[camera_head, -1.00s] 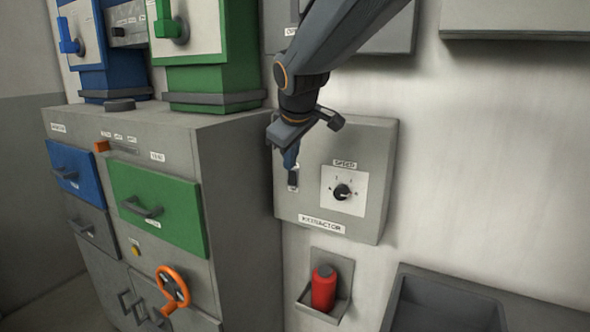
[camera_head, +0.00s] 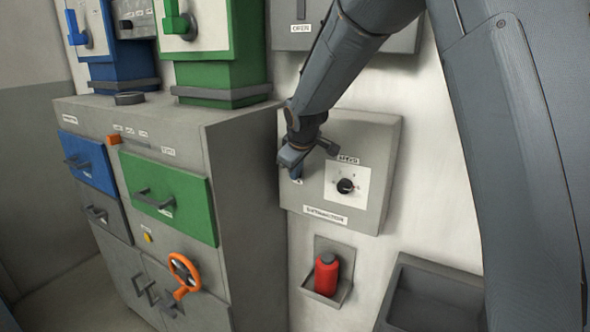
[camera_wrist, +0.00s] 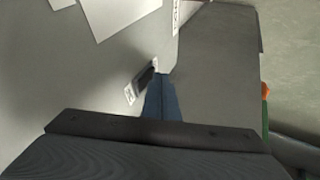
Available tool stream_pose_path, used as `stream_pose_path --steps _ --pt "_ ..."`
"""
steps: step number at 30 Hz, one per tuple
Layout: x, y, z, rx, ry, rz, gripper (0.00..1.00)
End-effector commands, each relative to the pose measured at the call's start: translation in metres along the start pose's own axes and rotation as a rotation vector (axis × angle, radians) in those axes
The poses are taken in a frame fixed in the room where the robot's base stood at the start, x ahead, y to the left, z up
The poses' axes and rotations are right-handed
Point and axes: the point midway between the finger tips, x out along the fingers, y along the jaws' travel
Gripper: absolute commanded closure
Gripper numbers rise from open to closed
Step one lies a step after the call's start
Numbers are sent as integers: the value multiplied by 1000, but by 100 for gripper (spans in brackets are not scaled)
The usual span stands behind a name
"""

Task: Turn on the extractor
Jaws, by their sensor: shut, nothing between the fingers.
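The grey extractor box (camera_head: 372,150) is on the wall, with an "EXTRACTOR" label (camera_head: 325,215) along its lower edge. A speed dial (camera_head: 345,186) with a black knob sits on its white plate. At the box's left side is a small dark switch on a white plate, mostly hidden behind my gripper in the head view. The switch (camera_wrist: 146,78) shows more clearly in the wrist view, just left of the blue fingertips. My gripper (camera_head: 296,174) is shut and empty, right by the switch. I cannot tell whether it touches it.
A grey cabinet (camera_head: 245,180) with blue and green drawers stands close left of the box. An orange handwheel (camera_head: 184,272) juts from its front. Below the box is a red bottle (camera_head: 326,275) in a wall holder. A dark bin (camera_head: 430,295) is at lower right.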

Motion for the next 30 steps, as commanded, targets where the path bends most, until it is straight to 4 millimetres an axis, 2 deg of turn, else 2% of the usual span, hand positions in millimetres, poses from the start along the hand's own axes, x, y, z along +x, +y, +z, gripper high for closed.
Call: stream_pose_path --steps 10,16,30 --pt "1 2 0 0 0 0 100" --pt "11 3 4 0 -1 1 100" --pt "7 4 2 0 0 1 100"
